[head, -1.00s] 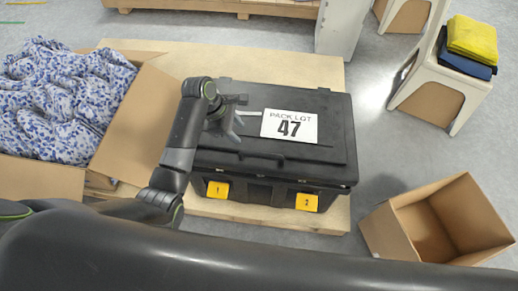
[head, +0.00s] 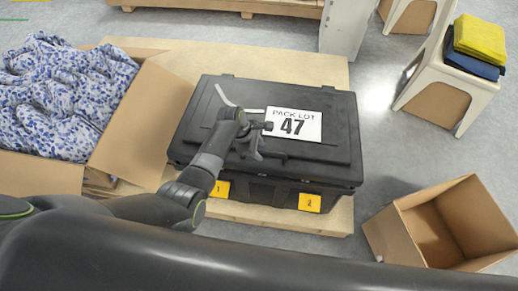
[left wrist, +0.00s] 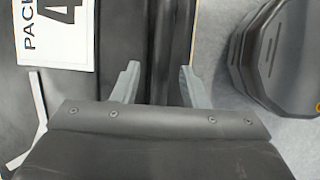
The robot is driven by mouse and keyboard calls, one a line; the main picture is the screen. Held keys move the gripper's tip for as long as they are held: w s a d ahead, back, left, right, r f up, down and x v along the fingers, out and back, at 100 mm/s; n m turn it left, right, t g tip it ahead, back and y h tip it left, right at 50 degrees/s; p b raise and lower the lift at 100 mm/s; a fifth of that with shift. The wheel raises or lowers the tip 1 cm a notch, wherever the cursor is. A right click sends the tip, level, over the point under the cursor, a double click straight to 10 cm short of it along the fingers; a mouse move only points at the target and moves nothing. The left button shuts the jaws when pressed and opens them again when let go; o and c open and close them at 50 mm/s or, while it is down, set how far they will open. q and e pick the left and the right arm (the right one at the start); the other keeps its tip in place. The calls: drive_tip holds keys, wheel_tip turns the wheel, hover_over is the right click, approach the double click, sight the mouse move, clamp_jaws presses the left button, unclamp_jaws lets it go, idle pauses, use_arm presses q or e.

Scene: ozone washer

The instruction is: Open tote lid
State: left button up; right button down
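The black tote (head: 262,188) sits on a wooden pallet with its lid (head: 320,155) down. A white label reading PACK LOT 47 (head: 293,124) is on the lid and also shows in the left wrist view (left wrist: 62,30). Yellow latch 1 (head: 222,189) and yellow latch 2 (head: 309,203) are on the front. My left gripper (head: 257,150) is over the front middle of the lid. In the left wrist view its fingers (left wrist: 158,77) are apart with nothing held, over the lid's front edge area. Contact cannot be told. My right gripper is not in view.
An open carton (head: 135,130) with blue-patterned cloth (head: 60,90) stands left of the tote. An empty carton (head: 395,222) is on the floor at right. A pale stool (head: 425,78) holds yellow (head: 480,37) and blue cloths. Floor between tote and stool is clear.

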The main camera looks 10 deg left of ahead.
use_arm(q)
clamp_jaws()
idle(0.3)
drive_tip(key=shift+w+r, duration=0.2)
drive_tip(key=shift+r, duration=0.15)
drive_tip(key=w+r+b, duration=0.2)
drive_tip(key=w+r, duration=0.6)
drive_tip(key=r, duration=0.3)
drive_tip(key=w+r+g+b, duration=0.1)
drive_tip(key=w+r+b, duration=0.2)
drive_tip(key=w+r, duration=0.4)
drive_tip(key=shift+w+a+r, duration=0.15)
drive_tip(key=shift+w+r, duration=0.2)
drive_tip(key=shift+r, duration=1.5)
